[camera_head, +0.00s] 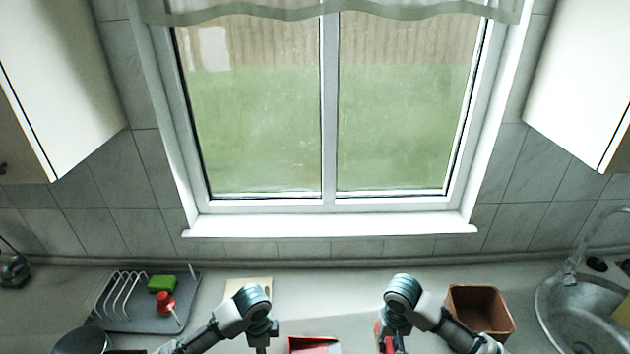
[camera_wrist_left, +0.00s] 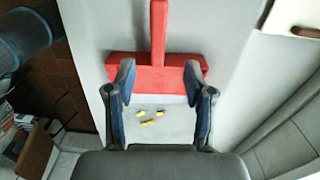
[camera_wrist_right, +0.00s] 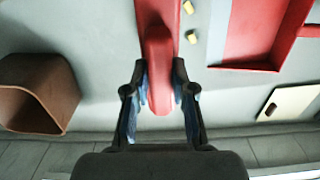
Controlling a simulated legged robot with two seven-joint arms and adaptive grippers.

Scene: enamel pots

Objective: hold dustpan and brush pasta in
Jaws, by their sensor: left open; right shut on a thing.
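The red dustpan (camera_head: 315,345) lies on the counter at the bottom edge of the head view. In the left wrist view its red back wall (camera_wrist_left: 150,76) and handle (camera_wrist_left: 158,28) show. My left gripper (camera_wrist_left: 160,72) is open over it, with the handle in line between the fingers but not gripped. My right gripper (camera_wrist_right: 159,78) is shut on a red brush handle (camera_wrist_right: 158,50); the bristles are out of view. Yellow pasta pieces (camera_wrist_left: 148,122) lie on the counter just off the pan's open edge; two show in the right wrist view (camera_wrist_right: 192,37).
A brown square container (camera_head: 480,312) stands right of my right arm, before the sink (camera_head: 575,320). A dish rack (camera_head: 150,310) with a green sponge (camera_head: 161,283) and red-headed brush (camera_head: 165,300) is at left. A pale board (camera_wrist_right: 290,103) lies near the wall.

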